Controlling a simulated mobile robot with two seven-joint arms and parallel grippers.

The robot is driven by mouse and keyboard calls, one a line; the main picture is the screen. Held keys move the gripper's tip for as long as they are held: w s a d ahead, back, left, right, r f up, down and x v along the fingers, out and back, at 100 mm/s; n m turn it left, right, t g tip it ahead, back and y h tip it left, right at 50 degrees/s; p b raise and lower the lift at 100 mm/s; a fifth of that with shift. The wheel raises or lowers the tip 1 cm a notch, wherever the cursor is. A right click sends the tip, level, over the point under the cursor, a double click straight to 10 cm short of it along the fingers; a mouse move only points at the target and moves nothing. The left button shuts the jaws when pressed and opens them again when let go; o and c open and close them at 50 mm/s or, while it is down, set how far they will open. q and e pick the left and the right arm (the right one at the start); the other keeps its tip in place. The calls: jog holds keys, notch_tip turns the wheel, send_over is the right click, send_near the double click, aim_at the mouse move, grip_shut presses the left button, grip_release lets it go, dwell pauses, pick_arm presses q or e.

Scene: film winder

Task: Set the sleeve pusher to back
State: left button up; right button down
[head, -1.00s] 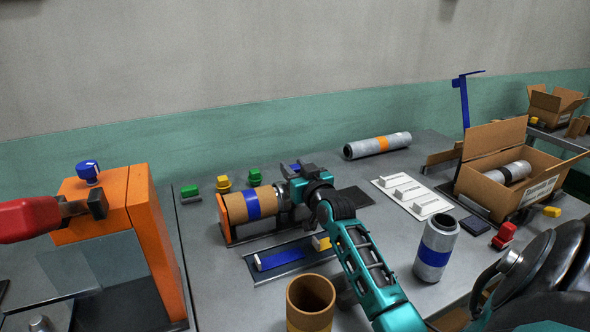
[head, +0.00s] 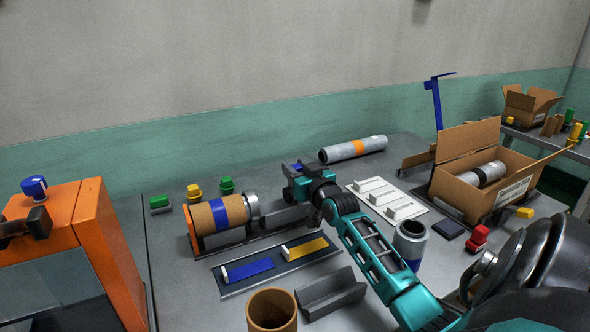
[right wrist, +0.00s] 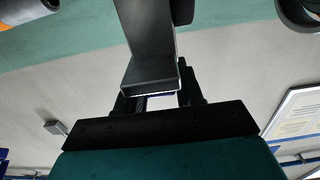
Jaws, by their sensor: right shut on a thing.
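The film winder (head: 190,234) with its orange end plate stands mid-bench in the head view. A cardboard sleeve with a blue band (head: 218,213) sits on it, with a metal disc (head: 251,204) at the sleeve's right end. My right gripper (head: 293,180) is right of the disc, above the winder's right end. In the right wrist view it is shut on a dark grey bar (right wrist: 150,45), apparently the sleeve pusher's handle. My arm and gripper hide much of the pusher in the head view. My left gripper (head: 28,224) is at the left edge; its jaw state is unclear.
A white plate with several switches (head: 388,198) and an open box (head: 470,172) are to the right. An orange cabinet (head: 95,235) stands left.

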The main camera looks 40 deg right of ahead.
jog(key=c, duration=0.8)
grip_release()
jog(key=shift+a, duration=0.1)
jog(key=v, duration=1.3)
jog(key=shift+p, duration=0.45)
